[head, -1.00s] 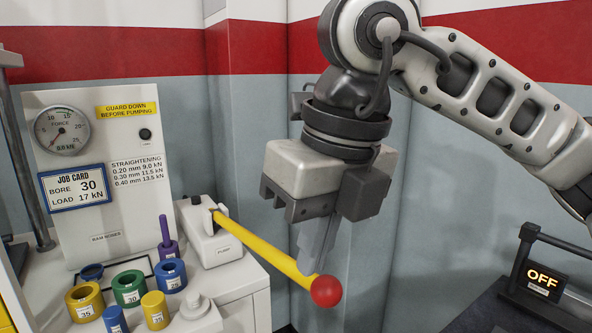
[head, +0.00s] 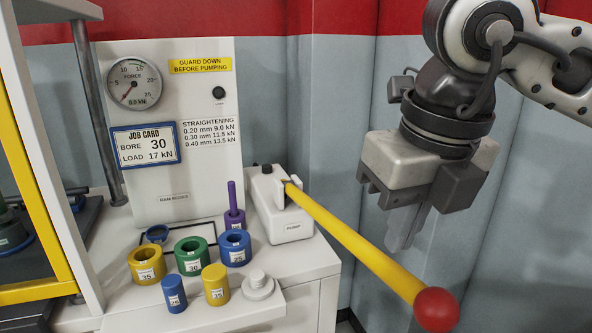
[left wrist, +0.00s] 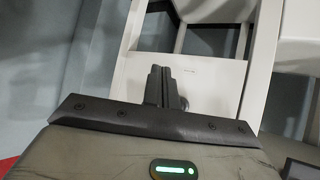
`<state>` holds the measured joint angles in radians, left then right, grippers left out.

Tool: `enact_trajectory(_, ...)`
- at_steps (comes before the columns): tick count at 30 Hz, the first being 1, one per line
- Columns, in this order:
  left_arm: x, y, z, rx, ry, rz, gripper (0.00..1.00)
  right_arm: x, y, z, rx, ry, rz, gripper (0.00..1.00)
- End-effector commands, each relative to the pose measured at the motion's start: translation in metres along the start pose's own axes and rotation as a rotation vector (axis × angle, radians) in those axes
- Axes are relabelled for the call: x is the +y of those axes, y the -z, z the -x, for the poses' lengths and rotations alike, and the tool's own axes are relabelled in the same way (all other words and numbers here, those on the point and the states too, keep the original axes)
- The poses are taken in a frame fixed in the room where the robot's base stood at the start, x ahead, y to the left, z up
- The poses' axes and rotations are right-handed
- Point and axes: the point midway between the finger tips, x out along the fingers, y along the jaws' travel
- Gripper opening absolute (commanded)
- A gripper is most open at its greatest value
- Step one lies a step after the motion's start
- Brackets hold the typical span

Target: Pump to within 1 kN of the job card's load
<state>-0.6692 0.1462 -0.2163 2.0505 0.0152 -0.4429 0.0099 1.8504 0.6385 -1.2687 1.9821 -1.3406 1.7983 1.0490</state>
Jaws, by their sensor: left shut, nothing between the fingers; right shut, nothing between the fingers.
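The force gauge (head: 133,84) reads 0.0 kN on its small display. The job card (head: 146,145) beside and below it says bore 30, load 17 kN. The pump (head: 279,205) is a white block on the bench, with a long yellow handle (head: 357,240) ending in a red ball (head: 436,309). My right gripper (head: 405,236) is shut and empty, pointing down beside the handle, apart from it and above the red ball. My left gripper (left wrist: 166,86) is shut and empty in the left wrist view, in front of a pale panel.
A yellow guard frame (head: 38,170) stands at the left. Ring noses, among them a green one (head: 195,257), and small cylinders stand on the white bench front. A yellow sign (head: 201,65) says guard down before pumping. Open space lies right of the handle.

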Motion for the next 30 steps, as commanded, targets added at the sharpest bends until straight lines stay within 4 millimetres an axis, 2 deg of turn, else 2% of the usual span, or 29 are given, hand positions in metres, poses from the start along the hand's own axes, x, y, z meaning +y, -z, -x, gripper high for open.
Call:
enact_trajectory(11,-0.001,0.004,-0.002,0.013,0.001,-0.007,0.0,0.0,0.0,-0.001,0.0,-0.001,0.0,0.0)
enact_trajectory(17,-0.001,-0.004,-0.01,0.016,-0.004,0.0,0.0,0.0,0.003,-0.013,0.0,-0.001,0.0,0.0)
enact_trajectory(27,0.002,-0.006,-0.014,0.042,-0.017,0.022,0.0,0.0,0.007,-0.034,0.0,-0.001,0.0,0.0)
enact_trajectory(28,0.003,-0.003,-0.011,0.041,-0.019,0.025,0.0,0.0,0.006,-0.03,0.0,-0.001,0.0,0.0)
enact_trajectory(30,0.003,-0.008,-0.013,0.038,-0.02,0.028,0.0,0.0,0.007,-0.035,0.001,-0.001,0.0,0.0)
